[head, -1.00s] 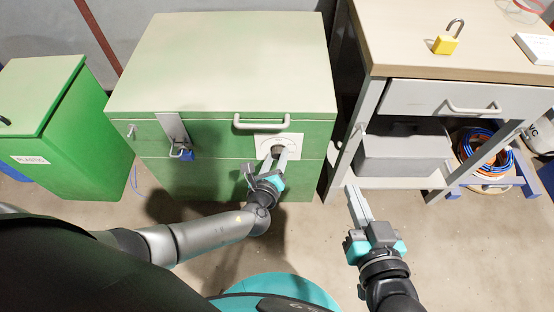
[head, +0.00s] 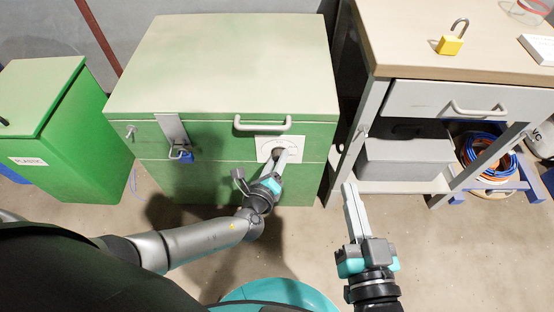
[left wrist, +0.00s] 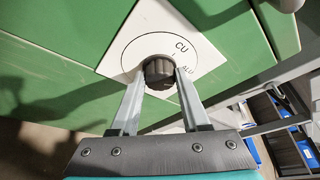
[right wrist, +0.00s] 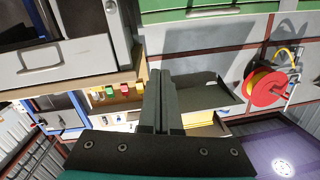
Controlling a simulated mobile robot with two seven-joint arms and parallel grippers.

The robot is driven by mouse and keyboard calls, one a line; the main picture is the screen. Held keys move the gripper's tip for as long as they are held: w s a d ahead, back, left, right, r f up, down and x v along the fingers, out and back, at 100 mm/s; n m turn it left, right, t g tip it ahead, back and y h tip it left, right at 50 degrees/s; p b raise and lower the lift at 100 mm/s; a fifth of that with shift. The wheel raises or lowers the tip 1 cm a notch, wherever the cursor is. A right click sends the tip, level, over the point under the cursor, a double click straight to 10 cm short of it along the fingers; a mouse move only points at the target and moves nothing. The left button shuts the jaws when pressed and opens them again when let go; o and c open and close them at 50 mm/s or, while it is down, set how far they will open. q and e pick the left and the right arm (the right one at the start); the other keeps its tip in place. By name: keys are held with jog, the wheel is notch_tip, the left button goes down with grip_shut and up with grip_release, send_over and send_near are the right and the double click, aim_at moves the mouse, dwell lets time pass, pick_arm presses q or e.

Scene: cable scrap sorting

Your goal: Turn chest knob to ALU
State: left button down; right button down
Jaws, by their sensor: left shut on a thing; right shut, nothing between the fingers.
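The green chest (head: 220,70) stands in front of me, with a white dial plate (head: 265,145) on its front below the handle. In the left wrist view the plate (left wrist: 140,40) shows a circle and the labels CU and ALU, with ALU partly by the right finger. The dark round knob (left wrist: 159,70) sits at the plate's centre. I cannot make out where its pointer stands. My left gripper (head: 284,154) is shut on the knob, one finger on each side. My right gripper (head: 347,186) is shut and empty, in front of the bench, right of the chest.
A blue padlock (head: 184,155) hangs on the chest's hasp. The chest handle (head: 262,124) juts out just above the plate. A workbench (head: 420,40) with a yellow padlock (head: 451,42) stands at right, a grey box (head: 403,158) below. A green bin (head: 50,150) is at left.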

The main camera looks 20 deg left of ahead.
pick_arm(q)
jog(key=shift+w+a+r, duration=0.1)
jog(key=shift+c, duration=1.9)
grip_release()
jog(key=shift+s, duration=0.2)
pick_arm(e)
jog(key=shift+f, duration=0.1)
pick_arm(q)
jog(key=p+v, duration=0.5)
jog(key=v, duration=1)
pick_arm(e)
jog(key=s+d+f+g+h, duration=0.2)
jog(key=d+f+g+h, duration=0.1)
jog(key=d+g, duration=0.5)
jog(key=shift+s+d+n+g+h, duration=0.3)
jog(key=shift+d+g+h, duration=0.1)
jog(key=shift+g+h, duration=0.45)
